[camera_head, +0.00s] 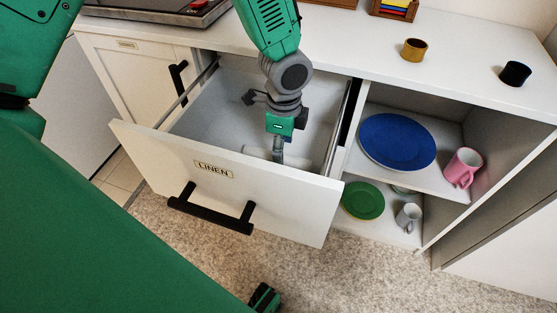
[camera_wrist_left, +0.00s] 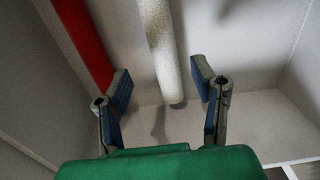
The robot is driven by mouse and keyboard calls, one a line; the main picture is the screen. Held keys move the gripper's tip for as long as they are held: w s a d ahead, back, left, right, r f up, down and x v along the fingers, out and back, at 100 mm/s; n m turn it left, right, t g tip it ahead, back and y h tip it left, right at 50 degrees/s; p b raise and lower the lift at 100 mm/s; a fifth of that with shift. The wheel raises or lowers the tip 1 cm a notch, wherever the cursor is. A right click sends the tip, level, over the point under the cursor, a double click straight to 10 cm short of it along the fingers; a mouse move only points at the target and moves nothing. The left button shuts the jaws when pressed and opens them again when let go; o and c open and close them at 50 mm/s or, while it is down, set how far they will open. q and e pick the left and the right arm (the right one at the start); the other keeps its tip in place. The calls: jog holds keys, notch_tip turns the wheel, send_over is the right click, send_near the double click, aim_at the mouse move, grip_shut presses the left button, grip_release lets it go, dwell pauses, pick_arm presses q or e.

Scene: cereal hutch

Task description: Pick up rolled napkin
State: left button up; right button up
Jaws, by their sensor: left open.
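The rolled napkin (camera_wrist_left: 160,45) is a pale, narrow roll lying in the open drawer, and its near end shows in the left wrist view. My left gripper (camera_wrist_left: 163,84) is open, with one finger on each side of the line of the roll and gaps on both sides. In the head view my left gripper (camera_head: 278,150) reaches down into the drawer (camera_head: 215,115), close behind its front panel. Most of the napkin is hidden there by the gripper and panel.
A red item (camera_wrist_left: 83,40) lies left of the napkin in the wrist view. The drawer's LINEN front (camera_head: 225,180) and side walls surround my gripper. To the right, open shelves hold a blue plate (camera_head: 397,141), pink mug (camera_head: 462,168), green plate (camera_head: 362,201) and grey mug (camera_head: 408,217).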

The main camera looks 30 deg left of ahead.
pick_arm(q)
jog(key=shift+w+d+f+b, duration=0.15)
jog(key=shift+f+b, duration=0.15)
jog(key=shift+f, duration=0.2)
jog(key=shift+d+f+b, duration=0.1)
jog(key=shift+f+b, duration=0.2)
jog(key=shift+f, duration=0.2)
jog(key=a+f, duration=0.1)
jog(key=a+f+b, duration=0.1)
jog(key=f, duration=0.1)
jog(key=shift+w+f, duration=0.1)
jog(key=shift+f, duration=0.2)
jog(key=shift+a, duration=0.15)
jog(key=shift+d+r, duration=0.1)
jog(key=shift+d, duration=0.15)
jog(key=c, duration=0.4)
jog(key=shift+d, duration=0.3)
jog(key=c, duration=0.7)
jog(key=shift+d+r, duration=0.15)
jog(key=shift+d, duration=0.1)
jog(key=shift+c, duration=0.4)
jog(key=shift+a, duration=0.1)
pick_arm(e)
jog(key=f, duration=0.2)
jog(key=shift+d+f, duration=0.2)
jog(key=shift+f, duration=0.2)
